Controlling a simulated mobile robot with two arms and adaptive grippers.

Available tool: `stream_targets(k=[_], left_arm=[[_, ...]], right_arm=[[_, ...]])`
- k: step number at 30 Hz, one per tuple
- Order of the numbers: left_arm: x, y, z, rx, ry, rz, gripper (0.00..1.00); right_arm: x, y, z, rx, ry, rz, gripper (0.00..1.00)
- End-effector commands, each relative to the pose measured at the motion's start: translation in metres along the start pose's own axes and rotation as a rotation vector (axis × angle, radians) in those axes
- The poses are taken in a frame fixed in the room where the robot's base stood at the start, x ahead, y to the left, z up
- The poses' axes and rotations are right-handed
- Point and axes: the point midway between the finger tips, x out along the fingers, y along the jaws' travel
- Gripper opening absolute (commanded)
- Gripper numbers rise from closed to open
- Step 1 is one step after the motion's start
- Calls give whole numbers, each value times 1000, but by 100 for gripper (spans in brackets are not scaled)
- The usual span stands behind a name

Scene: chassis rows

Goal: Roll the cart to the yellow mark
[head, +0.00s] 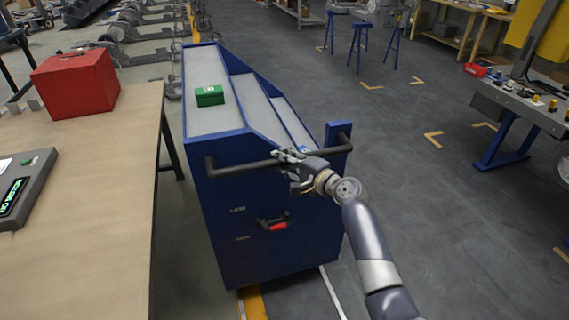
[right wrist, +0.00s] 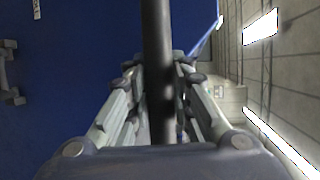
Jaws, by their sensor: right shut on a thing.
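The blue cart (head: 245,215) with grey sloping shelves stands in front of me, just right of the wooden table. A dark handle bar (head: 240,166) runs across its near end. My right gripper (head: 291,160) is shut on this bar, right of its middle. In the right wrist view the bar (right wrist: 158,45) passes between both fingers, with the blue cart panel (right wrist: 80,65) to the left. A yellow floor stripe (head: 253,302) shows under the cart's near end. Yellowish corner marks (head: 433,139) lie on the floor to the right; which one is the mark is unclear. My left gripper is out of view.
A green box (head: 209,96) rides on the cart's top shelf. The wooden table (head: 110,180) with a red toolbox (head: 75,84) is close on the cart's left. Blue stools (head: 360,45) stand farther back. Open grey floor (head: 400,200) lies to the right.

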Motion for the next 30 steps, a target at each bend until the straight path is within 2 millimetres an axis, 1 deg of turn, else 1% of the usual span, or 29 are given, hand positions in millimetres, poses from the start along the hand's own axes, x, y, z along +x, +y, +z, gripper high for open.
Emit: stream_targets(k=[1, 10, 15, 16, 17, 18, 19, 26, 30], left_arm=[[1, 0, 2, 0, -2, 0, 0], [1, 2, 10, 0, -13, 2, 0], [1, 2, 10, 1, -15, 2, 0], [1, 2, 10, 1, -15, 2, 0], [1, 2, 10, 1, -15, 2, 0], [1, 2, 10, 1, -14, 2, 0], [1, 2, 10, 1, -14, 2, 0], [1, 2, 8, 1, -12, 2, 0], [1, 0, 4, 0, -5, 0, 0]], right_arm=[[1, -4, -1, 0, 1, -7, 0], [2, -5, -1, -1, 1, -8, 0], [2, -6, -1, -2, 1, -8, 0], [2, -6, -1, -2, 1, -8, 22], [2, -6, -1, -2, 1, -9, 29], [2, -6, -1, -2, 1, -9, 38], [2, -6, -1, -2, 1, -8, 41], [2, -2, -1, -1, 0, -2, 41], [0, -1, -1, -1, 0, 0, 41]])
